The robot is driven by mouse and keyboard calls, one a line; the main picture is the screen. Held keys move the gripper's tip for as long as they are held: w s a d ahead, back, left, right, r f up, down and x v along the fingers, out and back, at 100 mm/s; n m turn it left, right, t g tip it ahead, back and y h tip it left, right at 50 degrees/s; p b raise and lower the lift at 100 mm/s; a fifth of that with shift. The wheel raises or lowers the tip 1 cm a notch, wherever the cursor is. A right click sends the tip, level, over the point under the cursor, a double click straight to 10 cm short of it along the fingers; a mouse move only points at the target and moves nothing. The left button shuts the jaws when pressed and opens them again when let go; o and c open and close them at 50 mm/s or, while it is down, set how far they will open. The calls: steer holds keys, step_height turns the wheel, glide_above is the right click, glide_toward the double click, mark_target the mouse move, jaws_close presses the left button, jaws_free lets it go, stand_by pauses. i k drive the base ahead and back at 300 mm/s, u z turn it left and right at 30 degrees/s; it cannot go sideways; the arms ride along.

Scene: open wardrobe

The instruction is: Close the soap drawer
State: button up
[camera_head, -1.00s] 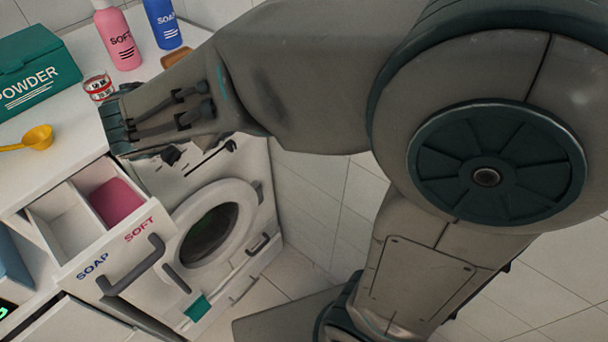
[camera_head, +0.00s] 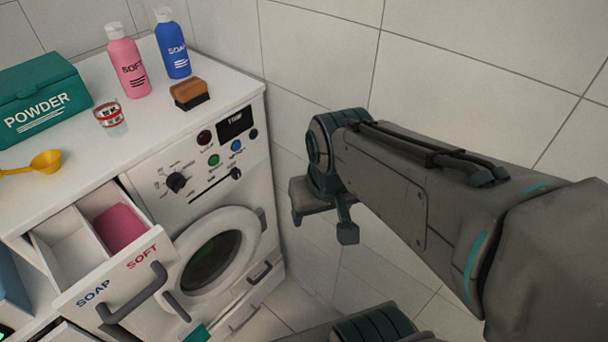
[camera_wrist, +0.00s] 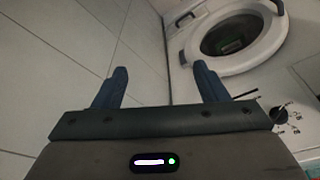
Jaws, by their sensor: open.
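The soap drawer (camera_head: 90,285) is pulled out at the left of the washing machine (camera_head: 248,160). Its front reads SOAP and SOFT and has a grey bar handle (camera_head: 135,297). The left compartment looks empty and white; the right one holds pink softener (camera_head: 119,229). My gripper (camera_head: 322,228) is to the right of the machine, clear of the drawer and touching nothing visible. In the wrist view its two fingers (camera_wrist: 160,86) are spread apart with nothing between them, and the round machine door (camera_wrist: 232,35) shows beyond. The drawer is not visible in the wrist view.
On the white top stand a green POWDER box (camera_head: 40,100), a pink bottle (camera_head: 127,65), a blue bottle (camera_head: 173,48), a small glass (camera_head: 110,117), a brush (camera_head: 190,95) and a yellow scoop (camera_head: 42,162). Tiled wall and floor lie right of the machine.

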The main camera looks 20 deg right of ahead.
mark_target(101, 257)
steer(key=u, duration=1.05)
steer(key=k, duration=0.45)
steer(key=u, duration=0.5)
steer(key=i, duration=0.5)
steer(key=z, duration=1)
steer(key=k, duration=0.9)
steer(key=u, duration=1)
steer(key=i, duration=0.5)
steer(key=u, duration=0.05)
